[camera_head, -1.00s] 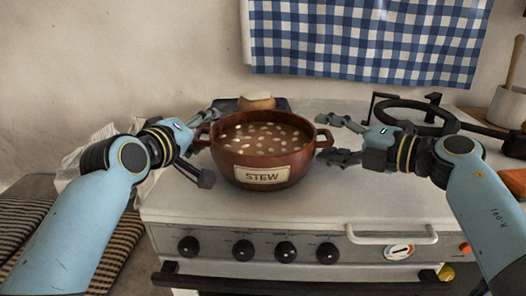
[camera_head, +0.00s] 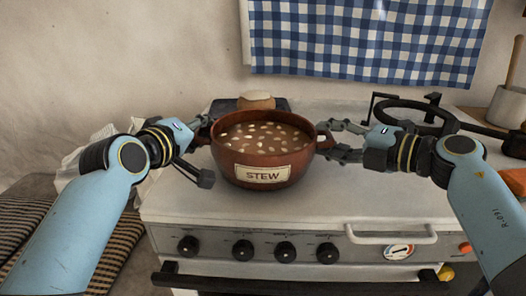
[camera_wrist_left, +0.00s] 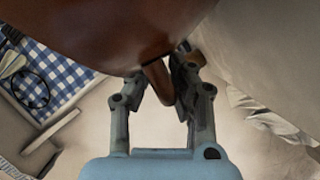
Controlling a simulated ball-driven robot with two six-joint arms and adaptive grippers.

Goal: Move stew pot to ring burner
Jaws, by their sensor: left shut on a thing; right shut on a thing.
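The stew pot (camera_head: 262,165) is reddish brown, labelled STEW and full of stew with pale pieces. It stands upright on the pale stove top. My left gripper (camera_head: 206,150) is shut on its left handle; the left wrist view shows the handle (camera_wrist_left: 158,80) between the fingers (camera_wrist_left: 157,92). My right gripper (camera_head: 328,140) is shut on the right handle, which its fingers partly hide. The ring burner (camera_head: 452,122), a black raised ring, is at the back right of the stove, partly behind my right arm.
A round-topped tan object (camera_head: 256,100) sits on a dark plate behind the pot. A mortar with a pestle (camera_head: 508,106) stands at the far right. A checked cloth (camera_head: 365,45) hangs on the wall. The stove top (camera_head: 350,205) in front of the pot is clear.

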